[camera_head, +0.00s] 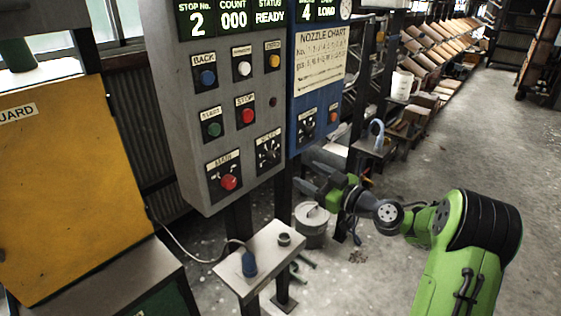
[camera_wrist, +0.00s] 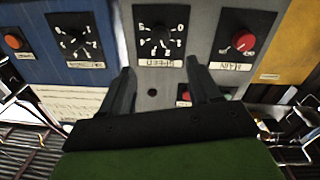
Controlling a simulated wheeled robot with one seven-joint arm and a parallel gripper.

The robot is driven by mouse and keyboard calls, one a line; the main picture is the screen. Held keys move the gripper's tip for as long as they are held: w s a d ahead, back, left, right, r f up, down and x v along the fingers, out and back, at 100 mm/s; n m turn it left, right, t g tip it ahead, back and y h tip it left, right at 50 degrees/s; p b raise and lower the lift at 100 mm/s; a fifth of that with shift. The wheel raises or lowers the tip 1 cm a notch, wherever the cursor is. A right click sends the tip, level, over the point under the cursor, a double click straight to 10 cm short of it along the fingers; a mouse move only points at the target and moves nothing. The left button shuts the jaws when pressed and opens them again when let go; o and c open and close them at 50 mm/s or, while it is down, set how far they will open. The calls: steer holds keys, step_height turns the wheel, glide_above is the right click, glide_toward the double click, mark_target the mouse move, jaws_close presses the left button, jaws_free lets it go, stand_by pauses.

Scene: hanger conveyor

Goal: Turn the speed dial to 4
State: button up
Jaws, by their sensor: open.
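The speed dial (camera_head: 268,152) is a black knob on a black square plate with white numbers, low on the right of the grey control panel (camera_head: 190,120). In the wrist view the speed dial (camera_wrist: 160,40) shows upside down, a little beyond the fingertips and roughly centred between them. My gripper (camera_head: 308,177) is open and empty, right of and below the dial in the head view. In the wrist view my gripper (camera_wrist: 160,70) has its two dark fingers spread, apart from the dial. I cannot tell which number the knob's pointer marks.
A red main switch (camera_head: 229,182) and a red stop button (camera_head: 248,116) sit near the dial. A blue panel with another black dial (camera_head: 307,124) adjoins on the right. A small metal table (camera_head: 262,262) stands below. The floor at right is clear.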

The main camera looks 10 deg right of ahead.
mark_target(275, 157)
steer(key=p+x, duration=0.1)
steer(key=x, duration=1)
steer(key=c, duration=1)
steer(key=shift+c, duration=0.2)
